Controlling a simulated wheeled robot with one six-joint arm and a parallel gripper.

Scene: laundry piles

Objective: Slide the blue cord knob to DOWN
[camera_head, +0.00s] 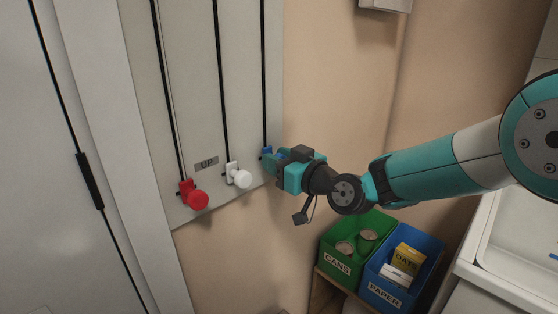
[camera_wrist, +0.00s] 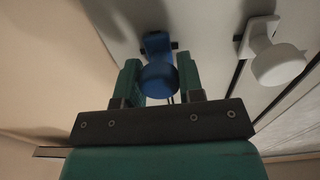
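The blue cord knob (camera_head: 267,152) is at the low end of the rightmost black slot on the pale wall panel. In the head view my gripper (camera_head: 276,160) covers most of it. In the wrist view the round blue knob (camera_wrist: 160,79) is between my two teal fingers (camera_wrist: 160,80), with no clear gap on either side. My gripper appears shut on it. The knob's blue mount shows just beyond the ball. A grey UP label (camera_head: 206,163) is on the panel, left of the white knob. No DOWN label shows.
A white knob (camera_head: 241,179) and a red knob (camera_head: 197,199) are at the low ends of the other slots, to the left. A white basin (camera_head: 488,250) is at the right edge.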

